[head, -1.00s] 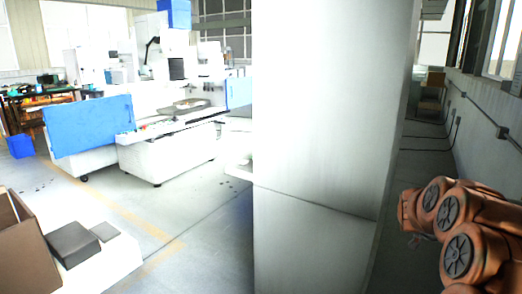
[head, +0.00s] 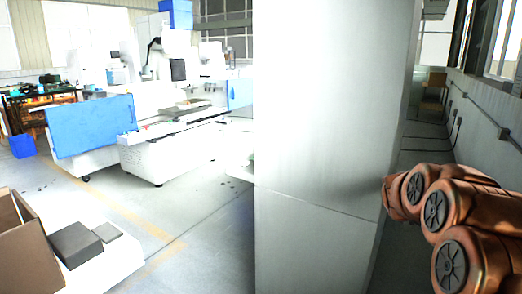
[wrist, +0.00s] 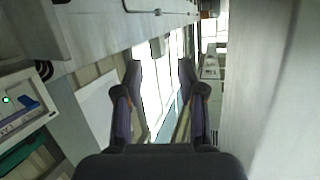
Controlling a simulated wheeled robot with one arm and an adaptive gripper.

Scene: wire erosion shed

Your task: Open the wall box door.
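I cannot pick out a wall box door with certainty in either view. My gripper (wrist: 160,82) shows in the wrist view with its two dark fingers apart and nothing between them. Beyond the fingers are bright windows, and nothing touches them. A pale framed panel (wrist: 42,108) with a small green light and a blue part sits at the left edge of the wrist view, partly cut off; I cannot tell what it is. In the head view my orange arm is at the lower right, and the gripper itself is not visible there.
A large white pillar (head: 335,110) fills the middle of the head view, close to my arm. Conduit with a small box (head: 502,133) runs along the right wall. Machines with a blue panel (head: 90,126) and a brown open box (head: 25,245) are at left. Floor between is clear.

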